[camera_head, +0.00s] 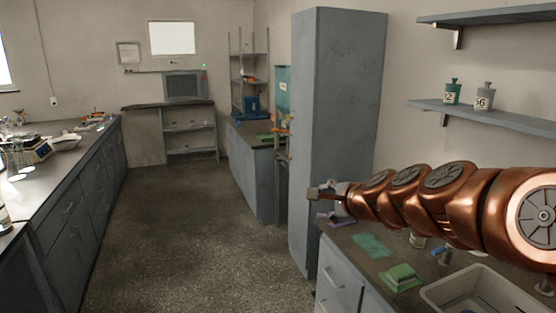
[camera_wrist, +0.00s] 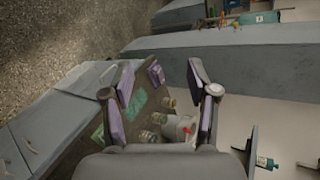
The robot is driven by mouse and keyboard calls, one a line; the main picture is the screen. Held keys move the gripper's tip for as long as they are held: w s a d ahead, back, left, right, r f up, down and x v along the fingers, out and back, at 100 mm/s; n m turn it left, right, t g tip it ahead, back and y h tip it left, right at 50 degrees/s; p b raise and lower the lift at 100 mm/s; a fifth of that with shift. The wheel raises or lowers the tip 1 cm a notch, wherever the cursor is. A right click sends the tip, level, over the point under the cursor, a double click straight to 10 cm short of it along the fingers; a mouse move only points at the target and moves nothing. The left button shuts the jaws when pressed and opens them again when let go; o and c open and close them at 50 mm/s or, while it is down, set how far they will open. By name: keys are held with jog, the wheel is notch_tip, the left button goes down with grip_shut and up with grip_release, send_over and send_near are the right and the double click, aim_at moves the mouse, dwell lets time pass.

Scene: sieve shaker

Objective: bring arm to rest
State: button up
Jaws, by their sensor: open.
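My copper arm reaches in from the right edge in the head view, stretched out to the left above the right-hand counter (camera_head: 349,236). My gripper (camera_head: 328,193) is at its far end, in front of the tall grey cabinet (camera_head: 335,120). In the wrist view my gripper (camera_wrist: 163,92) is open, with its two purple-padded fingers wide apart and nothing held between them. Beyond the fingers the counter shows with several small jars (camera_wrist: 159,118), a green cloth-like sheet (camera_wrist: 133,108) and a purple item (camera_wrist: 156,73). The gripper hides part of the counter.
The left counter (camera_head: 75,150) holds lab items. The floor (camera_head: 185,235) between is clear.

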jog(key=s+a+f+n+g, duration=0.25)
jog(key=s+f+n, duration=0.25)
jog(key=s, duration=0.4)
jog(key=s+a+f+n+g, duration=0.1)
jog(key=s+f+n+g, duration=0.35)
jog(key=s, duration=0.45)
jog(key=s+d+f+n+g+h, duration=0.1)
jog(key=s+d+f+n+g, duration=0.1)
jog(key=s, duration=0.6)
jog(key=s+d+f+n+g+h, duration=0.2)
jog(key=s+d+f+n, duration=0.1)
jog(key=s, duration=0.5)
jog(key=s+d+f+n+g+h, duration=0.1)
jog(key=s+d+f+n+g, duration=0.1)
jog(key=s+d, duration=0.3)
jog(key=s, duration=0.3)
jog(key=shift+f+h+p, duration=0.3)
jog(key=shift+h, duration=0.1)
